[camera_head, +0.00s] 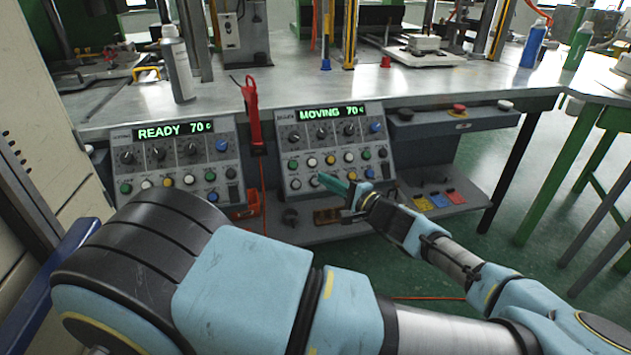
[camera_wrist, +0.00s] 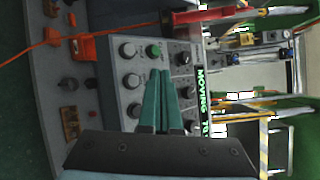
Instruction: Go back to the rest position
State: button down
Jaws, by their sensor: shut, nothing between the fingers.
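My gripper (camera_head: 322,178) is shut and empty, its two green fingers together, in front of the lower buttons of the right control panel (camera_head: 287,125). That panel's green display (camera_head: 331,113) reads "MOVING 70 c". In the wrist view the gripper (camera_wrist: 158,75) points at the panel face (camera_wrist: 118,92), among the round buttons; I cannot tell whether the fingertips touch one. My arm reaches in from the lower right of the head view.
A left control panel (camera_head: 172,165) reads "READY 70 c". A red tool (camera_head: 252,112) hangs between the panels. The metal workbench (camera_head: 430,88) runs above them, with bottles on it. A low shelf (camera_head: 447,205) with coloured pads juts out at right.

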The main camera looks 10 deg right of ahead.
jog(key=s+a+f+n+g+p, duration=0.1)
jog(key=s+a+f+n+g, duration=0.15)
jog(key=a+g, duration=0.4)
jog(key=s+a+f+n+g+p, duration=0.2)
jog(key=s+a+n+g, duration=0.25)
jog(key=a, duration=0.35)
jog(key=s+a+r+n+h+p, duration=0.1)
jog(key=r+n+h, duration=0.1)
jog(key=r, duration=0.6)
jog(key=s+a+r+n+g+h+p, duration=0.1)
jog(key=s+r+h+p, duration=0.1)
jog(key=r+h, duration=0.3)
jog(key=s+a+r+n+h+p, duration=0.1)
jog(key=s+r+n+h, duration=0.1)
jog(key=r, duration=0.9)
jog(key=shift+r+n+g+h+p, duration=0.3)
jog(key=shift+r+h+p, duration=0.1)
jog(key=shift+h, duration=0.4)
jog(key=c, duration=1.6)
grip_release()
jog(key=shift+a+f, duration=0.1)
